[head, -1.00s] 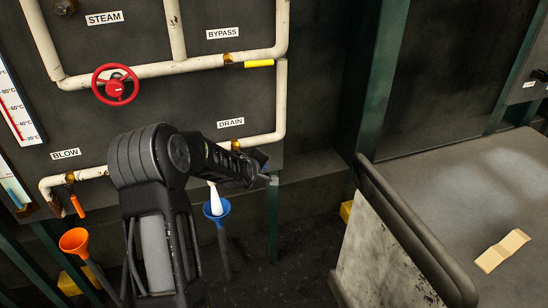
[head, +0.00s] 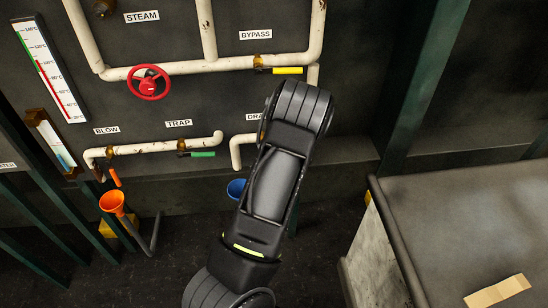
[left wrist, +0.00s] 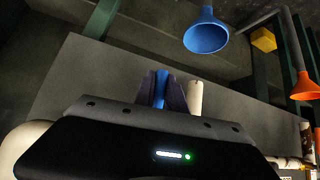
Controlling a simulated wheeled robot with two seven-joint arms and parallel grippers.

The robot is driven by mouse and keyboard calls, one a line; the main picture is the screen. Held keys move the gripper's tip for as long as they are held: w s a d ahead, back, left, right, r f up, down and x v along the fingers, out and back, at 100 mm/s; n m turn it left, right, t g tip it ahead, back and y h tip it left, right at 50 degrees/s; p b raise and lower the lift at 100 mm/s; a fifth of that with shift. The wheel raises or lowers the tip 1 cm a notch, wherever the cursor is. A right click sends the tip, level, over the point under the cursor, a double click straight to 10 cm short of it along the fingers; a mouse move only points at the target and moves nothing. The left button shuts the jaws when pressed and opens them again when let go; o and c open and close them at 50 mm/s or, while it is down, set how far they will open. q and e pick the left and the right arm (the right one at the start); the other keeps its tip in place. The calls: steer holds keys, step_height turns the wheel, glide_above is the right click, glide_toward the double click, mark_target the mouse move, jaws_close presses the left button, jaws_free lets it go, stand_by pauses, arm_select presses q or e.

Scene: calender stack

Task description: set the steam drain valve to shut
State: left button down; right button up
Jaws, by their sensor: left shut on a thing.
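The drain valve is hidden behind my left arm in the head view. Only part of the DRAIN label (head: 254,116) and the white drain pipe (head: 237,152), bending down, show beside the arm. In the left wrist view, my left gripper (left wrist: 161,88) is shut on the blue drain handle (left wrist: 161,87), which sits between its dark fingers. The handle lies beside the white pipe end (left wrist: 195,97), roughly parallel to it. The valve body is not visible, so its exact setting is hard to tell. My right gripper is in neither view.
A blue funnel (head: 236,188) stands under the drain outlet, also in the left wrist view (left wrist: 205,32). Nearby are the green trap handle (head: 203,154), orange blow handle (head: 115,177), yellow bypass handle (head: 288,70) and red steam wheel (head: 148,82). A grey table (head: 460,215) stands right.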

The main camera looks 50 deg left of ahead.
arm_select(q)
steer(key=shift+s+a, duration=0.15)
steer(key=shift+s, duration=0.05)
stand_by(0.4)
steer(key=c, duration=1.4)
jaws_free()
steer(key=v, duration=0.7)
steer(key=shift+d+r+p, duration=0.25)
steer(key=shift+d+p, duration=0.05)
steer(key=shift+d, duration=0.05)
